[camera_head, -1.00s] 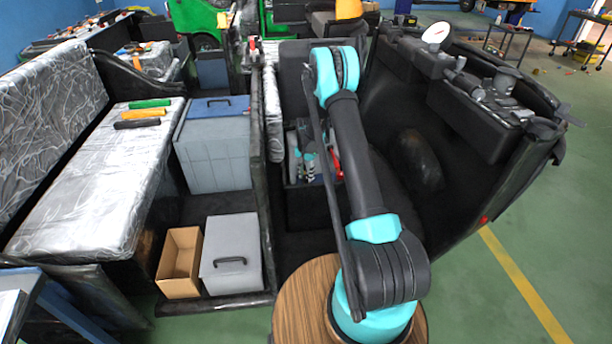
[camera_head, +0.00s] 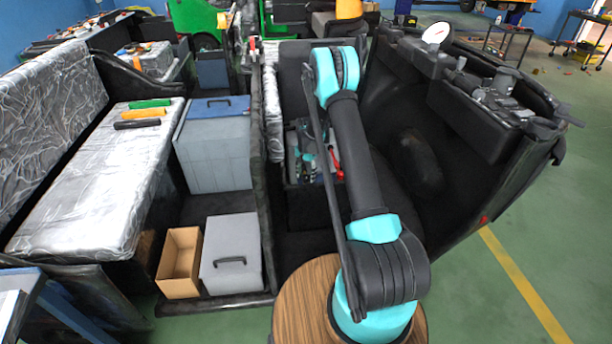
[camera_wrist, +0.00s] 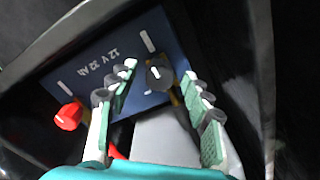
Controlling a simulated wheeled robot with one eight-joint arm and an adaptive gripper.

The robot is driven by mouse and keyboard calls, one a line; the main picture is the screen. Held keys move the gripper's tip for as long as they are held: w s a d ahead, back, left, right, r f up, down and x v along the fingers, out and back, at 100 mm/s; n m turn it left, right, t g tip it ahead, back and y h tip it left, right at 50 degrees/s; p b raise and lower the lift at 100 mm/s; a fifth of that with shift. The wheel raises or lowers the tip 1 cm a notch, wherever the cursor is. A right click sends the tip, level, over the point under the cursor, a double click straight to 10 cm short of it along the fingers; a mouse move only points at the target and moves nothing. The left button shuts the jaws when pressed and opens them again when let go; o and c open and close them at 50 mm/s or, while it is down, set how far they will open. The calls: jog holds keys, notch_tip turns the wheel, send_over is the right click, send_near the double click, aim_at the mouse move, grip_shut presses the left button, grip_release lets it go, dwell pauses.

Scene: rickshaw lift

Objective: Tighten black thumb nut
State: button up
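In the wrist view, the black thumb nut (camera_wrist: 159,73) sits on the blue top of a battery (camera_wrist: 125,65) labelled "12 V 32 Ah". A pale mark shows on the nut. My gripper (camera_wrist: 158,74) is open, with its two padded fingers on either side of the nut. A gap shows between the nut and each finger, though I cannot tell how high the tips are above the battery. A red knob (camera_wrist: 68,116) sits at the battery's left, outside the left finger. In the head view, my gripper is small and partly hidden behind my arm.
A dark frame surrounds the battery closely. In the head view, a grey box (camera_head: 231,252), an open cardboard box (camera_head: 180,262) and a larger grey-blue box (camera_head: 213,150) stand left of the dark partition. A dark panel with a white gauge (camera_head: 436,33) is at right.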

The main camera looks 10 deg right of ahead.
aim_at(306, 176)
notch_tip(306, 176, up, 12)
dwell(0.6)
jog(key=s+d+r+n+t, duration=0.1)
jog(key=s+r+n, duration=0.1)
jog(key=s+r, duration=0.6)
jog(key=s+d+r+n+t, duration=0.1)
jog(key=s+d+r+n, duration=0.1)
jog(key=s+r, duration=0.65)
jog(key=s+f+n+t, duration=0.1)
jog(key=s+f+n, duration=0.1)
jog(key=s, duration=1)
jog(key=s+d+f+n+t, duration=0.1)
jog(key=s+f+n, duration=0.1)
jog(key=s, duration=1.1)
